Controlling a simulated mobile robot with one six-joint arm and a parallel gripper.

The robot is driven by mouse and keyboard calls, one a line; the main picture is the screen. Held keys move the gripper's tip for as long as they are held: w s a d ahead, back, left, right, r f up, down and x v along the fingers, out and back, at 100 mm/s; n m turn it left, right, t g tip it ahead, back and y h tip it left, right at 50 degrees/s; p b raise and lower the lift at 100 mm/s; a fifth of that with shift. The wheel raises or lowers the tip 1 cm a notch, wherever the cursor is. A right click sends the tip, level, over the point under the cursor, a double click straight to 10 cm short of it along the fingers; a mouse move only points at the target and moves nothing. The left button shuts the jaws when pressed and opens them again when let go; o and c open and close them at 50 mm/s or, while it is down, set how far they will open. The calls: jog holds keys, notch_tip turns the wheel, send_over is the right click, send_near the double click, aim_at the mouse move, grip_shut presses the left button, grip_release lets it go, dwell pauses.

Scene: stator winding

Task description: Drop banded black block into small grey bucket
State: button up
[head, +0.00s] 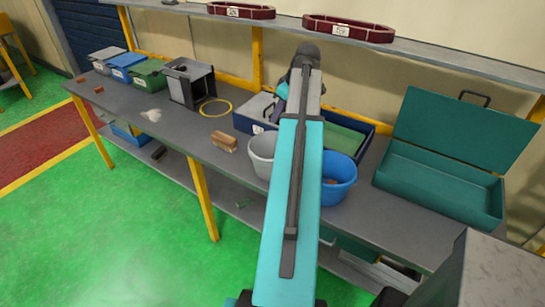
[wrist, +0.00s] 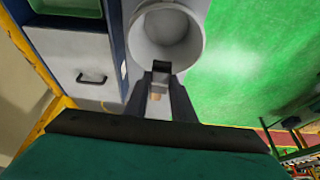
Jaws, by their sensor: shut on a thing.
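My gripper (wrist: 160,82) is shut on a small black block (wrist: 161,67), which shows between the fingertips in the wrist view. Its bands cannot be made out. The small grey bucket (wrist: 167,30) is just beyond the fingertips, its open mouth facing the camera. The block overlaps the bucket's near rim in this view; I cannot tell how high above it the block is. The grey bucket also stands on the bench in the head view (head: 260,150), partly covered by my arm. My gripper and the block are hidden in the head view.
A blue bucket (head: 338,185) stands right of the grey one. A wooden-looking brush or block (head: 224,141) lies to its left. Blue trays (head: 247,124) are behind, and an open teal case (head: 440,185) is at right. A shelf (head: 420,44) runs above the bench.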

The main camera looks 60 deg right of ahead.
jog(key=shift+f, duration=0.2)
jog(key=shift+f+b, duration=1.65)
jog(key=shift+f, duration=1.2)
jog(key=o, duration=1.1)
jog(key=shift+o, duration=0.2)
jog(key=shift+r, duration=0.15)
jog(key=b+v, duration=0.3)
jog(key=v, duration=1)
jog(key=shift+r+b, duration=0.25)
jog(key=shift+b, duration=0.15)
jog(key=shift+s, duration=0.1)
